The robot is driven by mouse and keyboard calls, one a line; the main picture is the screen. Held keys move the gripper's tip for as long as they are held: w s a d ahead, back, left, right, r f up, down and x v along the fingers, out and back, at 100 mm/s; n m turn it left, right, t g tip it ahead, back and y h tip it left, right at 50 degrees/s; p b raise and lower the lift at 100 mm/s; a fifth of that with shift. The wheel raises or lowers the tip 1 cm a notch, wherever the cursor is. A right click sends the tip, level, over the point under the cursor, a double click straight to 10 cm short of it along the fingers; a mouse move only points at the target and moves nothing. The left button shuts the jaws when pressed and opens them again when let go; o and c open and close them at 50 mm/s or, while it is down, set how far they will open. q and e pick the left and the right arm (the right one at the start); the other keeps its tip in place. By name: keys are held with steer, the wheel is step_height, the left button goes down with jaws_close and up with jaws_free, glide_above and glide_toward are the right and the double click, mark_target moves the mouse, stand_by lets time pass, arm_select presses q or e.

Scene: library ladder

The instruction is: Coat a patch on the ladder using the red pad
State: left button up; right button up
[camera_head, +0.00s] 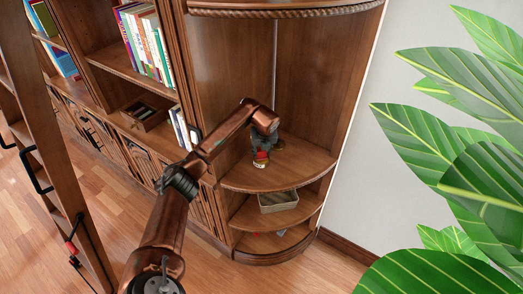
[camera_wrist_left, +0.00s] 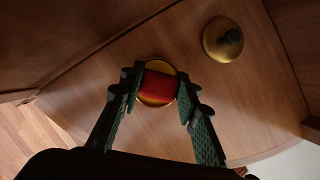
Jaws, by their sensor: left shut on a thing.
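The red pad (camera_wrist_left: 160,86) is between the two green-grey fingers of my left gripper (camera_head: 262,151), which is shut on it. Just behind the pad in the wrist view is a round gold tin (camera_wrist_left: 155,101), mostly covered by the pad and fingers; whether the pad touches it I cannot tell. A round gold lid with a dark knob (camera_wrist_left: 222,40) lies apart on the same curved corner shelf. The wooden ladder (camera_head: 47,135) stands at the left of the head view, away from my left gripper. A patch on it cannot be made out. My right gripper is not seen.
The curved shelf (camera_head: 300,165) has wooden walls behind and a rounded front edge. A basket (camera_head: 278,201) sits on the shelf below. Books (camera_head: 145,40) fill the bookcase to the left. A large leafy plant (camera_head: 460,150) fills the right side. Floor is clear near the ladder.

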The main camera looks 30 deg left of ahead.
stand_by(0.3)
arm_select(q)
steer(key=shift+f, duration=0.4)
stand_by(0.4)
stand_by(0.4)
steer(key=shift+f, duration=0.1)
stand_by(0.6)
steer(key=shift+r+p, duration=2.05)
steer(key=shift+r, duration=1.55)
